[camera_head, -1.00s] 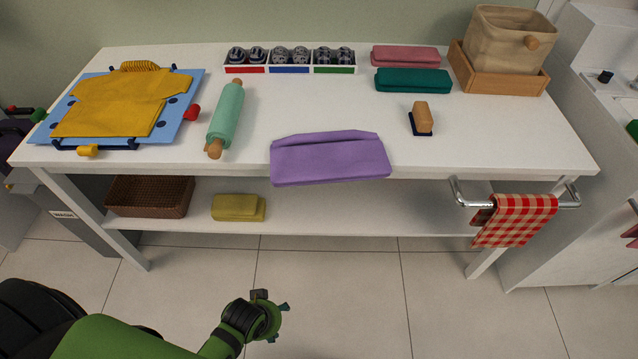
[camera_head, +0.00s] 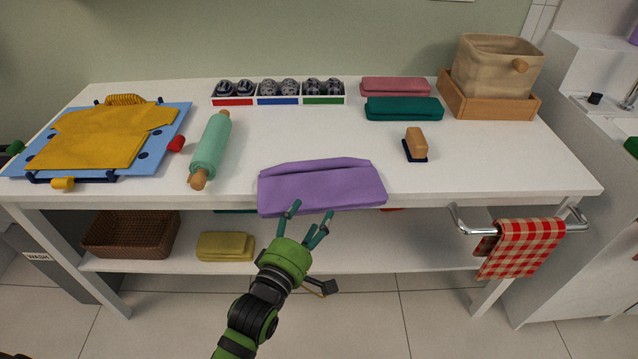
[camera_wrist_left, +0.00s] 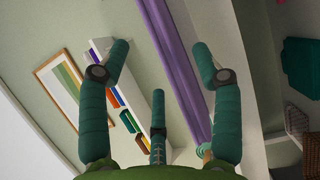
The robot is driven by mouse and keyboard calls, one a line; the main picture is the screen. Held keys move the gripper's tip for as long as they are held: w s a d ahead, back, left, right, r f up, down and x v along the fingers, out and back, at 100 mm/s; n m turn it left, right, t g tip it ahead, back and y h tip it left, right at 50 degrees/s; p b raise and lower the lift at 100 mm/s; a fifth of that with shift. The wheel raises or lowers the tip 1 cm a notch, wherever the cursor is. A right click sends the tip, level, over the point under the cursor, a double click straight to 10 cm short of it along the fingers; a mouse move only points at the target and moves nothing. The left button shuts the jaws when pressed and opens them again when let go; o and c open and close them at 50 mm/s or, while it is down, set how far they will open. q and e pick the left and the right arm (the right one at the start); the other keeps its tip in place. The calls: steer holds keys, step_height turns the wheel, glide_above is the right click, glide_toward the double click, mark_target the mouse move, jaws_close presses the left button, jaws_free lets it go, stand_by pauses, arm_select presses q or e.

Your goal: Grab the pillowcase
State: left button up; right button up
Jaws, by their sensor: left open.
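A purple folded cloth (camera_head: 322,184), which looks like the pillowcase, lies on the white table's front edge, its front part slightly overhanging. It also shows in the left wrist view as a long purple band (camera_wrist_left: 181,75) between the fingers. My left gripper (camera_head: 310,212) is open and empty at the cloth's front edge, its fingertips overlapping the lower edge in the head view. Whether they touch it I cannot tell. In the left wrist view the open fingers (camera_wrist_left: 160,55) stand on either side of the cloth's band. My right gripper is not in view.
A mint rolling pin (camera_head: 212,147) and a yellow garment on a blue board (camera_head: 172,122) lie to the left. A brush (camera_head: 416,143) lies to the right, and folded pink (camera_head: 395,87) and teal (camera_head: 403,108) cloths lie behind. A checked towel (camera_head: 527,247) hangs on the rail at right.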

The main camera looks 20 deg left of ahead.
mark_target(321, 205)
arm_select(q)
steer(key=w, duration=0.4)
steer(key=w+d, duration=0.1)
steer(key=w, duration=0.1)
steer(key=shift+w+f, duration=0.1)
steer(key=shift+w, duration=0.2)
steer(key=c, duration=1.3)
